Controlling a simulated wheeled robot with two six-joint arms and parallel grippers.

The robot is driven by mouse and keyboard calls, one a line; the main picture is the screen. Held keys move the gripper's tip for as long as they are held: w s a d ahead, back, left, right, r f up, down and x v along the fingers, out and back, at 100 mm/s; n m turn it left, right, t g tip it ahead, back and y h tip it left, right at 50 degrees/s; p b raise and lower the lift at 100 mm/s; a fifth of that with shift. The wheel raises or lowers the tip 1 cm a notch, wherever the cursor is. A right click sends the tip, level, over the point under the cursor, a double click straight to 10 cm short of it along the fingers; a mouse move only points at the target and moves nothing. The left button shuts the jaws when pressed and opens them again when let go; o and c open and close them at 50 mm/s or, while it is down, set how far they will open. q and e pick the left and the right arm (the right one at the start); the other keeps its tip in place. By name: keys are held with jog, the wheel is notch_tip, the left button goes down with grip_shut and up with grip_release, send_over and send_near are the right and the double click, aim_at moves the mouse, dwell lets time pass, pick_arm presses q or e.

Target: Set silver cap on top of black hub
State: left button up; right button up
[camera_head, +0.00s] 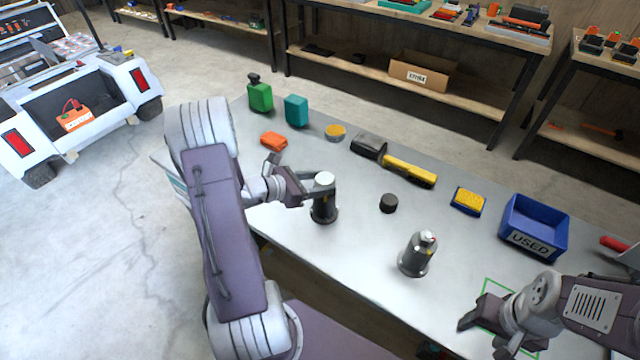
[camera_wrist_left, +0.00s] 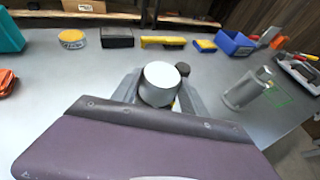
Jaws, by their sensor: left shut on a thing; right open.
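The silver cap (camera_head: 324,179) is at the top of the upright black hub (camera_head: 325,209), on the near left part of the table. My left gripper (camera_head: 318,188) is shut on the cap, with a finger on either side. The cap also shows between the fingers in the left wrist view (camera_wrist_left: 160,80). It looks level and lined up with the hub. I cannot tell whether it rests fully on it, as the fingers hide the joint. My right gripper (camera_head: 484,337) is open and empty at the table's near right.
A loose black cap (camera_head: 388,203) lies right of the hub. A silver hub (camera_head: 415,258) stands nearer the front edge. A blue bin marked USED (camera_head: 534,224), a yellow sponge (camera_head: 468,200) and a yellow-handled brush (camera_head: 408,171) lie further right and back. An orange block (camera_head: 273,141) lies behind my left arm.

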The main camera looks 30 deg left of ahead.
pick_arm(q)
jog(key=shift+f, duration=0.15)
jog(key=shift+f, duration=0.1)
jog(key=o, duration=1.3)
jog(key=shift+o, duration=0.2)
